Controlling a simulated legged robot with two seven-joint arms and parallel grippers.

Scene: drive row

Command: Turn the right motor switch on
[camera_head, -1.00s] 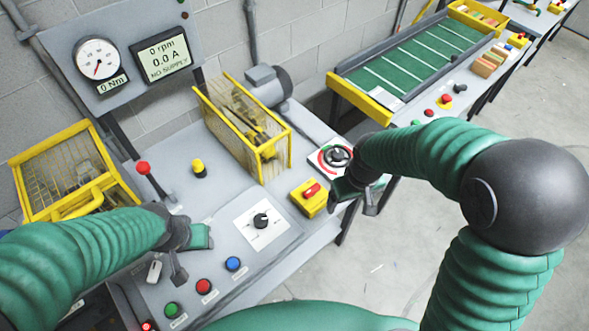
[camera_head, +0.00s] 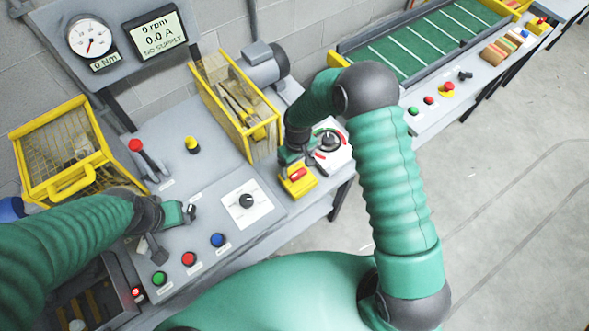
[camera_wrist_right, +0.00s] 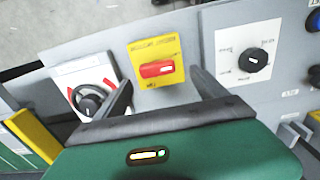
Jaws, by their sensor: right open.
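The motor switch is a yellow box with a red handle (camera_head: 297,175) at the bench's right front edge. In the right wrist view the red handle (camera_wrist_right: 157,69) lies roughly level across its yellow plate (camera_wrist_right: 152,48). My right gripper (camera_head: 289,156) is over the switch's far side, pointing down, and hides part of it. In the right wrist view its open fingers (camera_wrist_right: 163,84) stand on either side of the switch, with nothing held. Contact with the handle cannot be told. My left gripper (camera_head: 174,231) is open and empty above the left part of the panel.
A black rotary knob (camera_head: 330,141) on a white plate sits right of the switch. Another knob (camera_head: 246,201) is to its left. A yellow-framed guard (camera_head: 238,105) stands behind. The display (camera_head: 158,34) reads "NO SUPPLY". Red (camera_head: 188,258) and blue (camera_head: 218,240) buttons line the front.

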